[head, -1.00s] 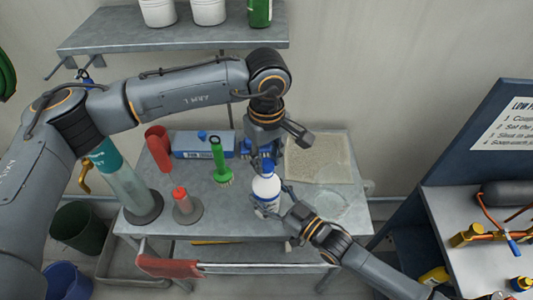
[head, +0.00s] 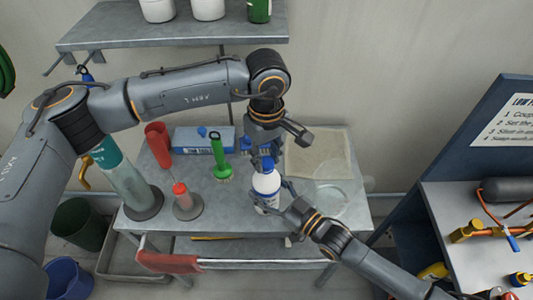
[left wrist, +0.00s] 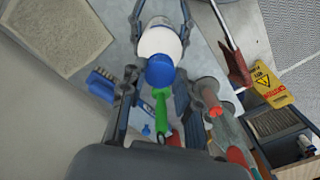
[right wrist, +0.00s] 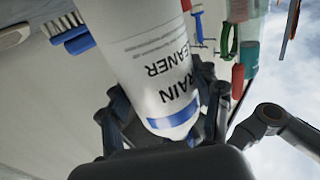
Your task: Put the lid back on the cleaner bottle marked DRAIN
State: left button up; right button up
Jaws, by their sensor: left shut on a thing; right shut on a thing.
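The white cleaner bottle (head: 265,184) stands near the front middle of the metal table in the head view. Its label reads DRAIN CLEANER, upside down, in the right wrist view (right wrist: 165,70). My right gripper (head: 281,196) is shut on the bottle's body from the right. The blue lid (head: 267,163) is at the bottle's top, in line with it. My left gripper (head: 267,154) is above, pointing down and shut on the lid. In the left wrist view the lid (left wrist: 160,70) covers the bottle's mouth. I cannot tell whether it is seated.
A blue box (head: 203,140) lies behind. A beige mat (head: 320,155) and a clear round dish (head: 332,200) lie right. A shelf (head: 175,33) hangs above the table.

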pick_arm(q)
jog(key=shift+f, duration=0.1)
jog(key=m, duration=0.3)
jog(key=shift+m, duration=0.3)
jog(key=m, duration=0.5)
jog(key=shift+m, duration=0.4)
jog(key=m, duration=0.5)
jog(key=shift+m, duration=0.3)
jog(key=m, duration=0.4)
jog(key=o, duration=0.7)
